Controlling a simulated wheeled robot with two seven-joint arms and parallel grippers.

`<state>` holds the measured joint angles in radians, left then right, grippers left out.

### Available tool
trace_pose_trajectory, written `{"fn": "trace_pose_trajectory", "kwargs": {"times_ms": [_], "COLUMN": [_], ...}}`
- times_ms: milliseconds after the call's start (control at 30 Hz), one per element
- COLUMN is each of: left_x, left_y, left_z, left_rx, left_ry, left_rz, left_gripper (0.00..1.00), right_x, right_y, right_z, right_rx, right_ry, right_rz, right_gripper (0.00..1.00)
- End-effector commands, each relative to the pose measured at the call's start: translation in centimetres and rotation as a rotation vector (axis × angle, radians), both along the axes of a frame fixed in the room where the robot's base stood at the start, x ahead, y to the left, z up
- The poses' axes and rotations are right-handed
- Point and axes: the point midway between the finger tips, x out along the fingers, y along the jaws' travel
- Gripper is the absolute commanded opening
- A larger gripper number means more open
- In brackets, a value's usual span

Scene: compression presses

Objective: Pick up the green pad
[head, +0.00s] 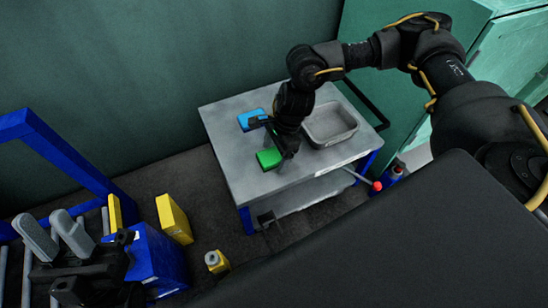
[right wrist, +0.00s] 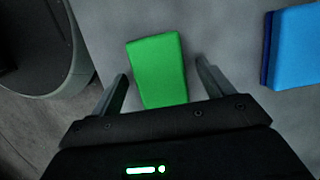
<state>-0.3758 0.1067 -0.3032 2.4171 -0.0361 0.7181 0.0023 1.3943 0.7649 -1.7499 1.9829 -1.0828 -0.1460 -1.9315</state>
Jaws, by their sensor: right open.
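The green pad (head: 269,158) lies flat on the grey cart top (head: 232,176), near its left front side. In the right wrist view the green pad (right wrist: 158,68) shows between the two fingers of my right gripper (right wrist: 160,72), with a gap on either side. My right gripper (head: 273,139) is open and empty, over the cart just behind the pad in the head view. The near end of the pad is hidden by the gripper body in the wrist view. My left gripper (head: 45,226) is open and empty at the lower left, away from the cart.
A blue pad (head: 251,119) lies behind the green one; it is at the right in the wrist view (right wrist: 298,47). A grey metal tray (head: 350,139) sits on the cart's right part. Yellow blocks (head: 174,219) and a blue frame (head: 62,152) stand at left.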

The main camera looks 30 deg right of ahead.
Motion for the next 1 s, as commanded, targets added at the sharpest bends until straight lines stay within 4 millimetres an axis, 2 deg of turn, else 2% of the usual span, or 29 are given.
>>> {"fn": "trace_pose_trajectory", "kwargs": {"times_ms": [767, 1000], "left_x": [0.01, 0.01], "left_y": [0.09, 0.08], "left_z": [-0.60, -0.51], "left_rx": [0.000, 0.000], "left_ry": [0.001, 0.001], "left_rz": [0.000, 0.000], "left_gripper": [0.33, 0.33], "right_x": [0.00, 0.00], "right_y": [-0.03, -0.03], "right_z": [-0.46, -0.39], "right_rx": [0.000, 0.000], "right_ry": [0.000, 0.000], "right_rz": [0.000, 0.000], "right_gripper": [0.80, 0.49]}}
